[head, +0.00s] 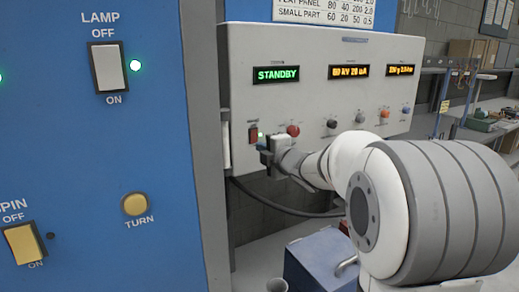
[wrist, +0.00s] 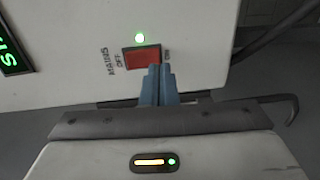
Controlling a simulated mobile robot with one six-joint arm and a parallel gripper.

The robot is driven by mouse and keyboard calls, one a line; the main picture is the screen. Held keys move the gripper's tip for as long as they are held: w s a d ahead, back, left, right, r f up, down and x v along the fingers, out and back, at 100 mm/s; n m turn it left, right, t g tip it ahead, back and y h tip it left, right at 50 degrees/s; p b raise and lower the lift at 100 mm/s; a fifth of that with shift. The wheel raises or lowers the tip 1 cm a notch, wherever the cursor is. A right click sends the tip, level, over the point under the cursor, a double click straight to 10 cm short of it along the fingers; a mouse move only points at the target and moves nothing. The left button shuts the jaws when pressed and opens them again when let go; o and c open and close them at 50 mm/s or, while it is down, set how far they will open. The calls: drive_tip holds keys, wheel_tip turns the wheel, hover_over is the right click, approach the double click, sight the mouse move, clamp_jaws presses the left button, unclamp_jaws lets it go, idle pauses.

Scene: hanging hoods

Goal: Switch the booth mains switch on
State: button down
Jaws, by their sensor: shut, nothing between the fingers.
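The mains switch is a red rocker in a dark frame on the white control panel; it shows in the wrist view (wrist: 141,55) and small in the head view (head: 253,133). In the wrist view the label MAINS with OFF and ON stands beside it, and a green lamp (wrist: 140,38) next to it is lit. My gripper (wrist: 159,68) is shut and empty, its blue fingertips at the ON end of the rocker, touching it or very close. It also shows in the head view (head: 263,142), right at the panel's lower left.
The panel's display (head: 276,75) reads STANDBY in green, with two amber displays to its right. A row of knobs (head: 332,124) runs right of the switch. A blue cabinet (head: 150,170) with lamp and spin switches stands close on the left. A blue box (head: 322,265) sits below.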

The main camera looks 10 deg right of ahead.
drive_tip(key=f+b+v, duration=0.1)
drive_tip(key=f+v, duration=0.1)
drive_tip(key=v, duration=0.9)
drive_tip(key=shift+s+d, duration=0.2)
drive_tip(key=shift+s, duration=0.05)
drive_tip(key=s+d+f+m+g+h, duration=0.3)
drive_tip(key=s+f+m+g+h, duration=0.45)
drive_tip(key=m, duration=0.75)
drive_tip(key=s+a+f+m+g+y, duration=0.1)
drive_tip(key=s+a+f+m+g, duration=0.2)
drive_tip(key=s, duration=0.6)
drive_tip(key=s+a+f+m+g+y+p, duration=0.1)
drive_tip(key=s+a+f+m+g, duration=0.2)
drive_tip(key=s+f, duration=0.4)
drive_tip(key=shift+s+a+f+m, duration=0.25)
drive_tip(key=shift+s+a, duration=0.45)
drive_tip(key=shift+s, duration=0.55)
